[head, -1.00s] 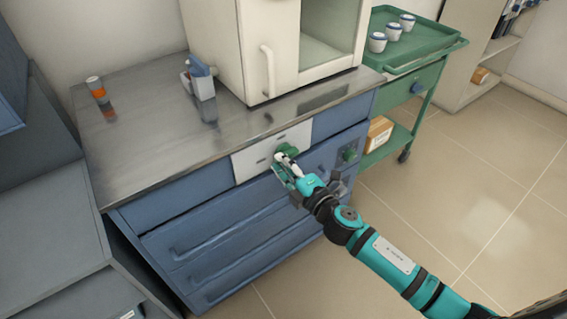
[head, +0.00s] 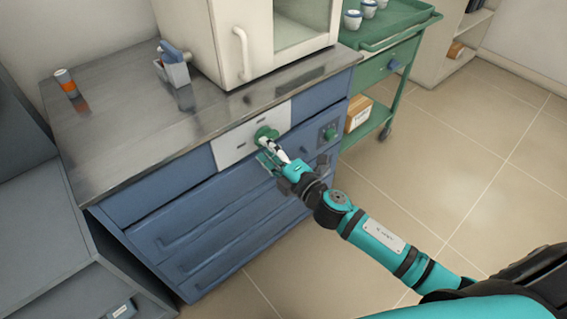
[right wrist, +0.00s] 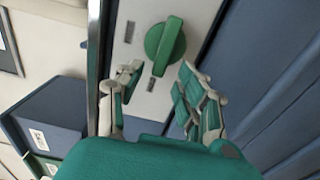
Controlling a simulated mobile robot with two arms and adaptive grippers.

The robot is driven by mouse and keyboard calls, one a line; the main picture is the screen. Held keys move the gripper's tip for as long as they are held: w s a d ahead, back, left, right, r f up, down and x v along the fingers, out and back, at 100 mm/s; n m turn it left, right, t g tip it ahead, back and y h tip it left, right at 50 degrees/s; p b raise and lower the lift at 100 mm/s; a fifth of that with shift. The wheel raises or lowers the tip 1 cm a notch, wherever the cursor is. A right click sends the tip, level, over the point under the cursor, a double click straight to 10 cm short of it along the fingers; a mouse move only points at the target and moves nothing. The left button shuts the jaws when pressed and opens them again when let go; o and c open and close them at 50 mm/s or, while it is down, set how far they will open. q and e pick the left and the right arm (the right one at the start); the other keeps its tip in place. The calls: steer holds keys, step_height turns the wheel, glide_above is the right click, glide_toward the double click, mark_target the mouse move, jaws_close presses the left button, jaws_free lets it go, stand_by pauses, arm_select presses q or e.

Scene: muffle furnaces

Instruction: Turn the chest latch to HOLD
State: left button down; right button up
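The chest latch is a round green knob with a raised bar (right wrist: 165,46), set on a pale plate (head: 230,148) at the top front of the blue chest. It also shows in the head view (head: 266,133). Small dark marks sit on the plate near the knob, too small to read. My right gripper (right wrist: 158,85) is open, its two fingers apart on either side of the knob's near end. In the head view the right gripper (head: 268,151) is just in front of the latch; contact cannot be told. My left gripper is not in view.
A second green knob (head: 330,133) sits on a dark panel to the right. A white furnace (head: 205,45), a grey holder (head: 174,72) and an orange-banded vial (head: 66,83) stand on the steel top. A green cart (head: 395,70) is beside the chest.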

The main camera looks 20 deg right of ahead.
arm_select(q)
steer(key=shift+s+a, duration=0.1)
arm_select(e)
steer(key=v, duration=1)
steer(key=shift+s, duration=0.2)
